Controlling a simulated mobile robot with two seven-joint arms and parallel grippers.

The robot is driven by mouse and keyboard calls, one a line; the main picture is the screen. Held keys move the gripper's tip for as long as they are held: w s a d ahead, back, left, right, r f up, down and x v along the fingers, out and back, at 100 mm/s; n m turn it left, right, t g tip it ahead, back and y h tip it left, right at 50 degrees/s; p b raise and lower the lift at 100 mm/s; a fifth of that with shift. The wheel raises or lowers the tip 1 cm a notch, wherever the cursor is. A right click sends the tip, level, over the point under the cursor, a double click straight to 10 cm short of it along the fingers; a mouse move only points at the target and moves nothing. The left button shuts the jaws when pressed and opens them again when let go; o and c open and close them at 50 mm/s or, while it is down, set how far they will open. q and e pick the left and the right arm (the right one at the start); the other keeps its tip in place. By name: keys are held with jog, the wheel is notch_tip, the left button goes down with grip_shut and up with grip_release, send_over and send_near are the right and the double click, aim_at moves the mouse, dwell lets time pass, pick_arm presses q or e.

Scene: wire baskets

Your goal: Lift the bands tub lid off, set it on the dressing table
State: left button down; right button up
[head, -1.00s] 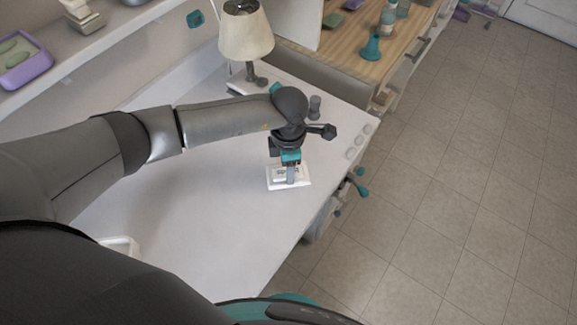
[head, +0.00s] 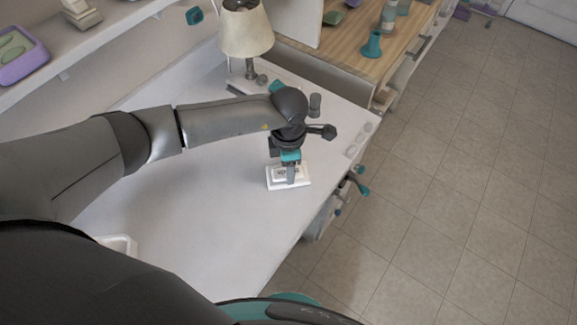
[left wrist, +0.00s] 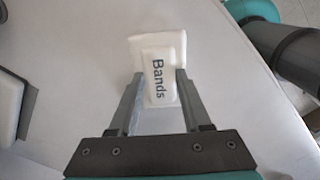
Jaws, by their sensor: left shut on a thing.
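The bands tub lid, a small white block marked "Bands" (left wrist: 158,80), is between the two fingers of my left gripper (left wrist: 160,73) in the left wrist view. A wider white part shows behind it. In the head view, my left gripper (head: 291,180) points down and is shut on the white piece (head: 303,181) over the white dressing table (head: 215,215). I cannot tell whether the lid is apart from the tub or whether it touches the table top. My right gripper is not in view.
A lamp (head: 246,32) and a small grey cylinder (head: 315,104) stand toward the back of the table. Teal-ended parts (head: 361,189) stick out below its right edge. A white container (head: 118,245) is at the near left. The table's middle is clear.

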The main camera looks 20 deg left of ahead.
pick_arm(q)
jog(key=shift+c, duration=1.4)
grip_release()
jog(key=shift+r, duration=0.15)
jog(key=shift+r+p, duration=3.2)
jog(key=shift+r, duration=0.65)
notch_tip(320, 180, up, 15)
